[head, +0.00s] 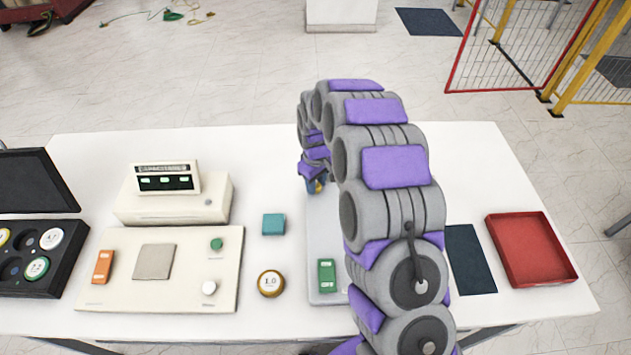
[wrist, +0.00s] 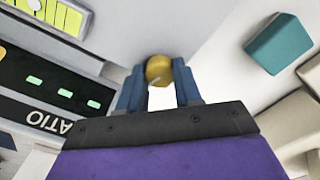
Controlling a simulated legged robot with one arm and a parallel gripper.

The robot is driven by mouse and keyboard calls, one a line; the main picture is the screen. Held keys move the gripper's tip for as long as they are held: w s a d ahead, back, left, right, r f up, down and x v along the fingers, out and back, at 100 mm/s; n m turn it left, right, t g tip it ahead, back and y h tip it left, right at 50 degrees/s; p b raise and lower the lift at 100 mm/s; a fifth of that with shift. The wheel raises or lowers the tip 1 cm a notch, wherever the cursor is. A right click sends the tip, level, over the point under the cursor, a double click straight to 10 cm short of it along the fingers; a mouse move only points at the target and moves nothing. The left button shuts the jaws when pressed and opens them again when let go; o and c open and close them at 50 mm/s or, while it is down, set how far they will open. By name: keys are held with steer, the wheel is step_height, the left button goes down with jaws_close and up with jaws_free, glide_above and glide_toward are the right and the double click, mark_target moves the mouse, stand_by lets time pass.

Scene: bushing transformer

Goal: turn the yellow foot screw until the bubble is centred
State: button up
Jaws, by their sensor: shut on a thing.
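The yellow foot screw (wrist: 158,68) is a round gold-yellow knob at the top middle of the wrist view. My gripper (wrist: 159,82) has its blue fingers on either side of the knob and is shut on it. In the head view my gripper (head: 315,186) is at the far part of a pale grey instrument (head: 322,222), partly hidden by my arm. A yellow-green level vial (wrist: 48,14) with dark lines is cut off at the top left of the wrist view. The bubble's position in it cannot be told clearly.
A black panel (wrist: 55,95) with several green displays lies left of my gripper in the wrist view. A teal block (head: 273,223) and a brass-rimmed dial (head: 271,283) stand left of the instrument. A red tray (head: 530,250) is at the right.

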steer(key=m+p, duration=0.2)
steer(key=m, duration=0.1)
steer(key=shift+r+m, duration=0.15)
steer(key=shift+m, duration=0.25)
steer(key=m+p, duration=0.1)
steer(key=m, duration=0.3)
steer(key=shift+w+m, duration=0.15)
steer(key=shift+m, duration=0.25)
steer(key=o, duration=1)
steer(key=shift+a, duration=0.1)
steer(key=shift+o, duration=0.2)
step_height(320, 180, up, 17)
steer(key=p, duration=0.1)
steer(key=shift+p, duration=0.3)
